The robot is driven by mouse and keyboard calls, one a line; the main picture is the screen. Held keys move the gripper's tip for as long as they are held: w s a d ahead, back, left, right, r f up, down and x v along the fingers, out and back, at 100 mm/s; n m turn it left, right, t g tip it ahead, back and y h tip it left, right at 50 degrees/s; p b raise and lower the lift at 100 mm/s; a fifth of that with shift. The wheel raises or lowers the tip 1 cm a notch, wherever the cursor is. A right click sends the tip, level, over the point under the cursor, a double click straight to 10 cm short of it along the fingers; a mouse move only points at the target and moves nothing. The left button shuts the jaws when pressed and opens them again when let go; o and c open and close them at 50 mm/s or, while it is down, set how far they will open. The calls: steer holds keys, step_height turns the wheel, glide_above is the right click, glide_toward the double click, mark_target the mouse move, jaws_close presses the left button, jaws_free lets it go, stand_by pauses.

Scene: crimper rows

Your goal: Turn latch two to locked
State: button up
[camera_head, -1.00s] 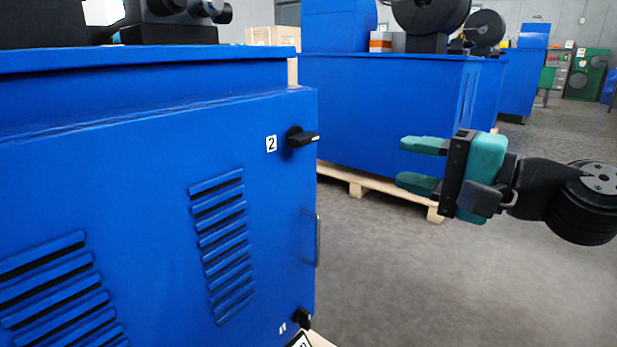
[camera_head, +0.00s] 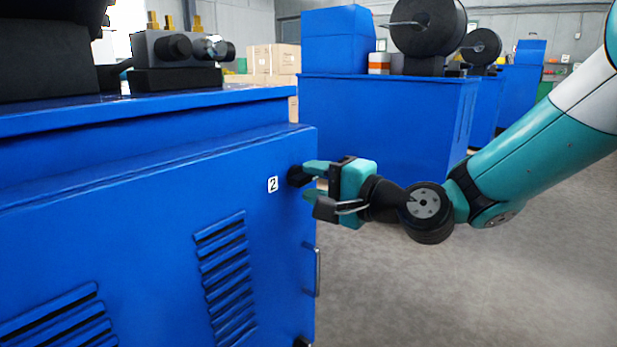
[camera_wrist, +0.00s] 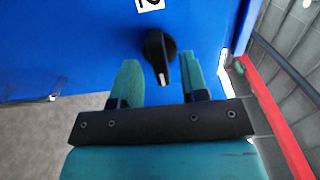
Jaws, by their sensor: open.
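Latch two is a black knob (camera_head: 296,177) near the upper right edge of the blue cabinet door (camera_head: 150,230), beside the white label "2" (camera_head: 272,184). In the wrist view the knob (camera_wrist: 156,52) has a light mark at its tip. My gripper (camera_head: 309,181) is at the knob in the head view and partly covers it. In the wrist view my gripper (camera_wrist: 160,82) is open, with one teal finger on each side of the knob's lower end. Gaps show on both sides. I cannot tell how deep the fingers reach around it.
A metal door handle (camera_head: 317,270) sits below the latch on the door's right edge. A second latch (camera_head: 302,342) shows in part at the bottom. Another blue cabinet (camera_head: 390,120) stands behind. Open grey floor (camera_head: 450,290) lies to the right.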

steer(key=shift+w+a, duration=0.45)
steer(key=shift+a, duration=0.15)
jaws_close()
